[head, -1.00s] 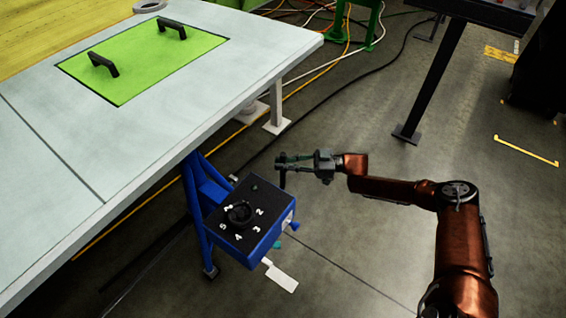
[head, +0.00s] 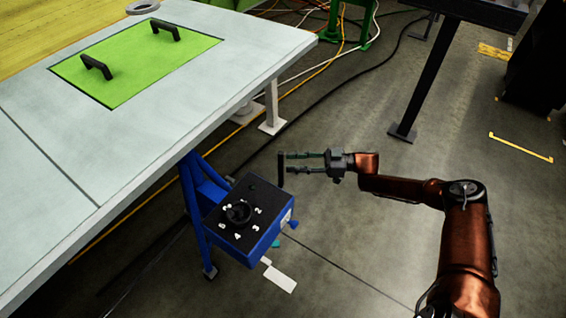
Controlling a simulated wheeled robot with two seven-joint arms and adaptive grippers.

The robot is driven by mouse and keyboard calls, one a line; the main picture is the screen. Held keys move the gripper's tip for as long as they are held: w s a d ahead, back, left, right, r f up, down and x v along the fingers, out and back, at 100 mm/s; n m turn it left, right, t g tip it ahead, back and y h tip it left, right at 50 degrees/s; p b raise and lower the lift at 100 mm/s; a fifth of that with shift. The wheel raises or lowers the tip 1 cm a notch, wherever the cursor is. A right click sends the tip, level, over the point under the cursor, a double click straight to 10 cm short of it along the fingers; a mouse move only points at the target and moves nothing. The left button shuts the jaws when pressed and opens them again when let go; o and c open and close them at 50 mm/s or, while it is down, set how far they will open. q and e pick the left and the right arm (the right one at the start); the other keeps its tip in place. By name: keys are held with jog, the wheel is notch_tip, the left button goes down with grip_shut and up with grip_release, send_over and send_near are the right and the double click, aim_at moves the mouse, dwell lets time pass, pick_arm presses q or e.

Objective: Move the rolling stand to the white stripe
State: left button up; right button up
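The rolling stand is a blue stand (head: 243,243) with a black top that carries a round dial and white numbers. It stands beside the pale table, its lower part partly hidden. A dark upright handle (head: 281,170) rises at its right back corner. My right gripper (head: 288,163) is open and empty, its two fingers apart and pointing left at the handle. The fingertips are close to the handle; I cannot tell whether they touch it. A white stripe (head: 281,278) lies on the floor just in front and right of the stand. My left gripper is not in view.
The pale table (head: 150,165) with a green handled panel (head: 130,70) fills the left. A dark table leg (head: 430,85) stands at the back right. Cables (head: 335,115) cross the floor behind the stand. The floor right of the stand is clear apart from my arm.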

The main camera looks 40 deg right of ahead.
jog(key=v, duration=0.7)
dwell(0.5)
